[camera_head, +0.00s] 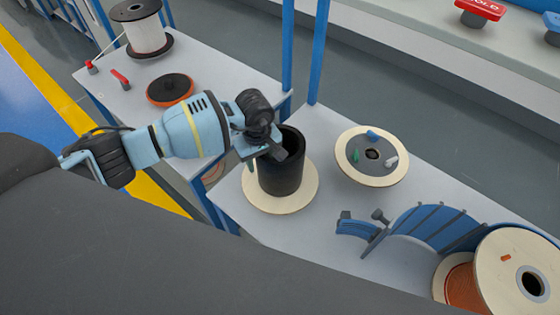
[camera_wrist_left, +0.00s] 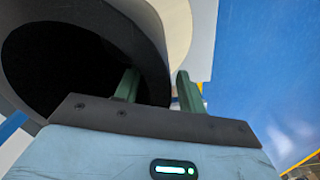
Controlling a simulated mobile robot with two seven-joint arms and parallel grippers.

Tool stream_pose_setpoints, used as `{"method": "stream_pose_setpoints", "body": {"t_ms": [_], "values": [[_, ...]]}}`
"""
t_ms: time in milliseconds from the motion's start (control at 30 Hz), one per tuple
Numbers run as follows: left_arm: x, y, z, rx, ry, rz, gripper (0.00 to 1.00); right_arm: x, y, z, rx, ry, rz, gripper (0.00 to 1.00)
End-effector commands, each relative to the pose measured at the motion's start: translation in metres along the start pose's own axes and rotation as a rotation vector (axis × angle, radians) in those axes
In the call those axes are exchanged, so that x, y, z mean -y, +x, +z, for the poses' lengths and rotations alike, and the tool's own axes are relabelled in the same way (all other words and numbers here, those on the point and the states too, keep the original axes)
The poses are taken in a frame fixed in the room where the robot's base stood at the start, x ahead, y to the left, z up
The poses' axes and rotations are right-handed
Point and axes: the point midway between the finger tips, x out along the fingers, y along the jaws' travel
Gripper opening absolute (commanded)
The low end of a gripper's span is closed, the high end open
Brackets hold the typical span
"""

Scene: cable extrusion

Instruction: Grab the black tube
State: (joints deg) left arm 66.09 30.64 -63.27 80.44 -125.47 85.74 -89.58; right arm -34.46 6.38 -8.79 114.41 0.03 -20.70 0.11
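The black tube (camera_head: 281,178) stands upright on a pale round disc (camera_head: 249,192) on the near table. My left gripper (camera_head: 262,150) is at the tube's upper left rim and covers part of it. In the left wrist view the tube's dark rim (camera_wrist_left: 153,62) passes between the two green fingers (camera_wrist_left: 157,88). One finger is over the dark hollow and the other is outside the wall. The fingers are apart, with a small gap seeming to show beside the wall. My right gripper is not in view.
A pale disc with a grey centre (camera_head: 372,155) and small coloured pegs lies right of the tube. A blue slatted piece (camera_head: 436,226) and a large spool (camera_head: 520,275) are at the right. Blue posts (camera_head: 318,55) stand behind. A second table (camera_head: 205,62) is at the left.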

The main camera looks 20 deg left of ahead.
Motion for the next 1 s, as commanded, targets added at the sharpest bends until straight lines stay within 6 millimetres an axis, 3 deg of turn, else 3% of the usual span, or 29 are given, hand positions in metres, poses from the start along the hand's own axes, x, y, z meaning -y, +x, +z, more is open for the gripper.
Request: {"method": "stream_pose_setpoints", "body": {"t_ms": [233, 533, 1000], "values": [[-0.0003, 0.0009, -0.0002, -0.001, 0.000, 0.001, 0.40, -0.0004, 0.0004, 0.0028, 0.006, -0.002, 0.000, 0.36], [-0.0003, 0.0007, -0.0002, -0.001, 0.000, 0.001, 0.01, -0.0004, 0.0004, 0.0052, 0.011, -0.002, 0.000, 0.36], [-0.0007, -0.0005, -0.0005, -0.001, 0.000, 0.003, 0.00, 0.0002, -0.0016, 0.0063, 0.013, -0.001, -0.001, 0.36]]}}
